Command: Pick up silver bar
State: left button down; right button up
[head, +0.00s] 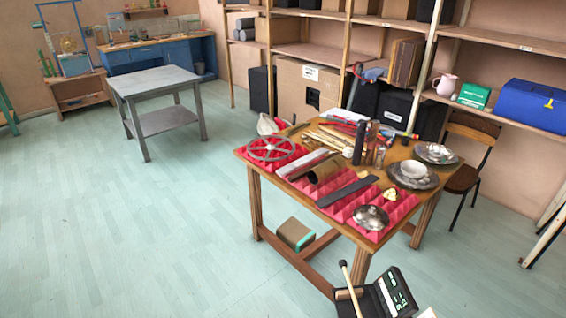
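A silver bar (303,163) lies on the red pyramid-textured foam mat (333,205) on the wooden table (247,157). It sits between a grey spoked wheel (271,149) on its left and a brown tube (324,171) on its right. A longer dark grey bar (347,190) lies on the same mat, nearer the front. Neither of my grippers can be made out in the head view.
Metal bowls and plates (413,174) crowd the table's right side, with a metal lid (371,217) at the front corner. Sticks and upright cylinders fill the back. A black case (389,296) stands on the floor in front. Open floor (150,230) lies left of the table.

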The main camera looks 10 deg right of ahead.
aim_at(294, 166)
jog(key=i+j, duration=0.3)
jog(key=j, duration=0.15)
jog(key=i+j, duration=0.3)
jog(key=j, duration=0.15)
jog(key=i+j+z, duration=0.1)
jog(key=i+j, duration=0.2)
jog(key=j, duration=0.15)
